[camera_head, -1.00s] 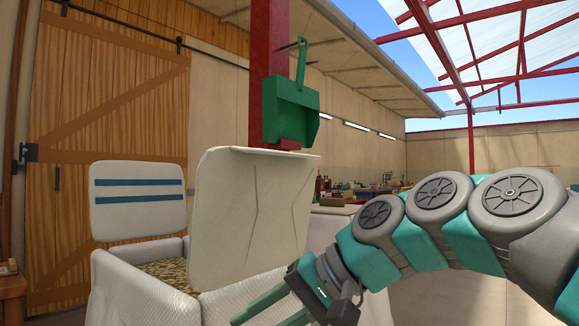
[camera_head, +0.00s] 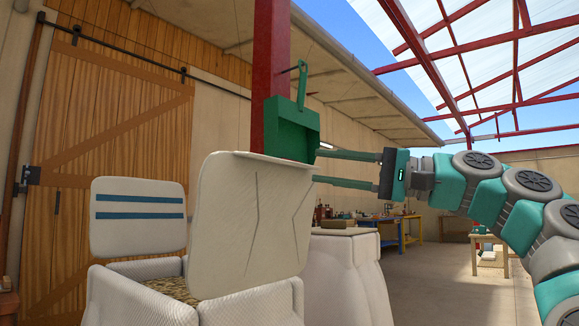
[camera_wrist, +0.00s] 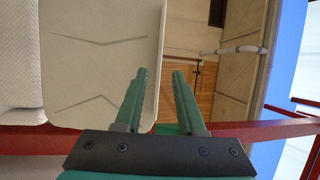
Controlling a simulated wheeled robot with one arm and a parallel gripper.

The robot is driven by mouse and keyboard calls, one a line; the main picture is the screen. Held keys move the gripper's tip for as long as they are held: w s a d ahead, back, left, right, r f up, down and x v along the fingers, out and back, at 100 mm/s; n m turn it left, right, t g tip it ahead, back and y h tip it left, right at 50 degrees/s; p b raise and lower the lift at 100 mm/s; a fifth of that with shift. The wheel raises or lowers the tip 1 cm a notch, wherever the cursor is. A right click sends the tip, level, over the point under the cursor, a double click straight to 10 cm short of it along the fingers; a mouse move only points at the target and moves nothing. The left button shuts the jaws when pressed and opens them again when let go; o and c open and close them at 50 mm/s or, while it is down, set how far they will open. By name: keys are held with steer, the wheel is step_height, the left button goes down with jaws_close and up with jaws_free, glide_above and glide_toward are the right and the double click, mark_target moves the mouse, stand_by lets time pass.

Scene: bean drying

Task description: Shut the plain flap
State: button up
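The plain flap (camera_head: 245,225) is a white panel with two creases and no stripes. It stands upright, raised at the near side of a white bag-like container. In the wrist view the plain flap (camera_wrist: 95,75) fills the left, its edge beside my left finger. My gripper (camera_head: 317,167) is raised at the flap's upper right edge, fingers pointing left. I cannot tell whether it touches. The striped flap (camera_head: 138,216), with two blue bands, also stands upright, farther left.
A red post (camera_head: 270,70) rises behind the plain flap, with a green dustpan (camera_head: 291,130) hung on it. A white sack-like container (camera_head: 350,275) stands to the right. Workbenches (camera_head: 405,228) are farther back. Floor at right is open.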

mark_target(291, 163)
steer(key=x, duration=0.7)
steer(key=shift+a+f+b, duration=0.1)
steer(key=shift+a+b, duration=0.1)
steer(key=shift+b, duration=0.15)
jaws_close()
stand_by(1.1)
